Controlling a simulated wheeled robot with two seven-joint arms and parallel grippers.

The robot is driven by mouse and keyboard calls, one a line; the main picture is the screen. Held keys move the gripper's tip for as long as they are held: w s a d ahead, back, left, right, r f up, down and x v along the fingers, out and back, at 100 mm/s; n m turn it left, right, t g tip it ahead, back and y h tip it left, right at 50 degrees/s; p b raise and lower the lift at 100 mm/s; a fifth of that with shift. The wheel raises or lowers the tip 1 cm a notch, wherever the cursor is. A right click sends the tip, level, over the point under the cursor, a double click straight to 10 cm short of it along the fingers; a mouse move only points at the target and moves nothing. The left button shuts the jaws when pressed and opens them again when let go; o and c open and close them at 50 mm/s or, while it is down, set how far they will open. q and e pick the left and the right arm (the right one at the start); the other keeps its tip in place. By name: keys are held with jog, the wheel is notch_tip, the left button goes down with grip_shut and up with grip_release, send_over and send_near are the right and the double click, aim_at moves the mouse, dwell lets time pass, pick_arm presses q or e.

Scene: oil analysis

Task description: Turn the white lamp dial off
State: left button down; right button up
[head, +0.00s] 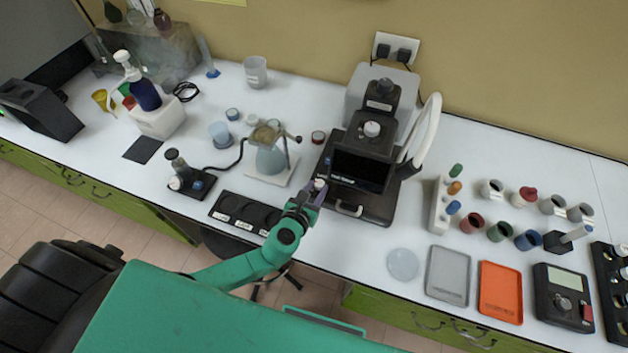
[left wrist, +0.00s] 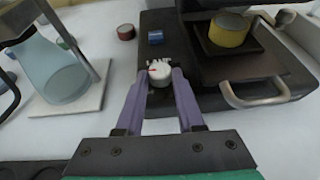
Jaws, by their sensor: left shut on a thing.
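The white lamp dial (left wrist: 160,74) is a small round white knob with a red mark, at the left front of the black device base, under a small white label. My left gripper (left wrist: 157,82) has its two purple fingers on either side of the dial and is shut on it. In the head view the dial (head: 320,183) shows as a small white spot at the fingertips of my left gripper (head: 314,189). The black device (head: 362,165) stands upright behind it. My right gripper is not in view.
A flask stand with a glass flask (head: 270,158) is just left of the device. A black tray (head: 243,213) lies at the front edge. A silver handle (left wrist: 255,96) is right of the dial. Cups, a grey tray (head: 448,275) and an orange tray (head: 500,291) are at the right.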

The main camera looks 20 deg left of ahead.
pick_arm(q)
jog(key=shift+d+n+y, duration=0.2)
jog(key=shift+n+y, duration=0.6)
jog(key=shift+y, duration=0.15)
jog(key=shift+d+n+y, duration=0.2)
jog(key=shift+n+y, duration=0.6)
jog(key=shift+y, duration=0.15)
jog(key=shift+r, duration=0.1)
jog(key=c, duration=0.5)
grip_release()
